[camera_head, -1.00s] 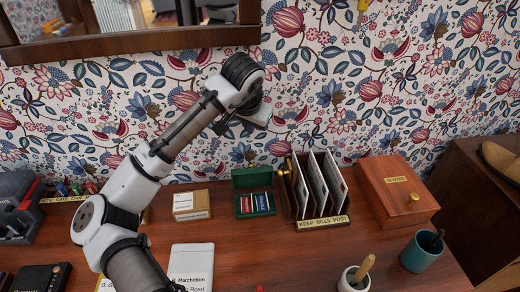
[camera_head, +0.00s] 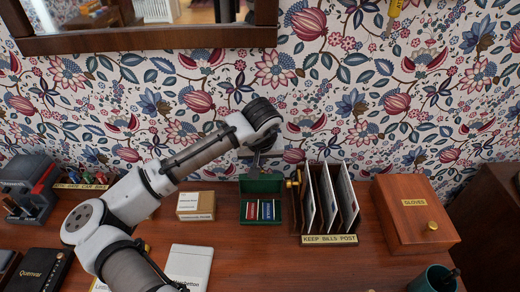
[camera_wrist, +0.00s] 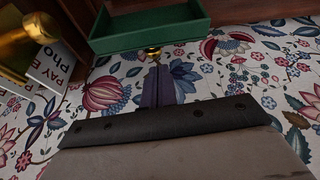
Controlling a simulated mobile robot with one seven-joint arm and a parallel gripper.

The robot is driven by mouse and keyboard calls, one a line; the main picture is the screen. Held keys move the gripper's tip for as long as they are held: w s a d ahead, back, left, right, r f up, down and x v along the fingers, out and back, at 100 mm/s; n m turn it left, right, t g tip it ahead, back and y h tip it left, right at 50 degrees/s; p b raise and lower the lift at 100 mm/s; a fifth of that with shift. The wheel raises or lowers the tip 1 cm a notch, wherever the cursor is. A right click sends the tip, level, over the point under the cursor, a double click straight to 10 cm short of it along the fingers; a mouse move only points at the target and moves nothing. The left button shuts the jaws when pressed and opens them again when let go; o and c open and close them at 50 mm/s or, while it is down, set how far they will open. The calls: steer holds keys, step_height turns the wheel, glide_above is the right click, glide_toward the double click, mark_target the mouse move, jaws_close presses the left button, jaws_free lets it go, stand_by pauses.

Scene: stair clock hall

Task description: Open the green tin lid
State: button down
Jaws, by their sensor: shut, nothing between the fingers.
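The green tin (camera_head: 262,221) stands on the desk near the wall, holding small red, white and blue items. Its green lid (camera_head: 262,186) is raised at the back, its inner face toward the body camera. My gripper (camera_head: 256,168) is right above the lid's top edge. In the wrist view a green tray-like part of the tin (camera_wrist: 150,38) shows at the top, with a small brass knob (camera_wrist: 153,52) below it. My gripper's fingers (camera_wrist: 153,70) are together close to that knob; I cannot tell whether they touch it.
The letter rack (camera_head: 329,239) marked "KEEP BILLS POST" stands close on the right, with a brass knob (camera_head: 291,183) at its left. A wooden gloves box (camera_head: 412,225) is farther right. A card box (camera_head: 196,205) stands left of the tin. The patterned wall (camera_head: 330,110) is close behind.

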steer(key=shift+x, duration=1.4)
steer(key=shift+s, duration=0.1)
steer(key=shift+s+f+t+b, duration=0.15)
steer(key=shift+s+t+b, duration=0.35)
steer(key=shift+b, duration=0.55)
steer(key=shift+s+r+t+b, duration=0.3)
steer(key=shift+t+b, duration=0.2)
steer(key=shift+b, duration=0.25)
steer(key=shift+s+r, duration=0.15)
steer(key=shift+r, duration=0.3)
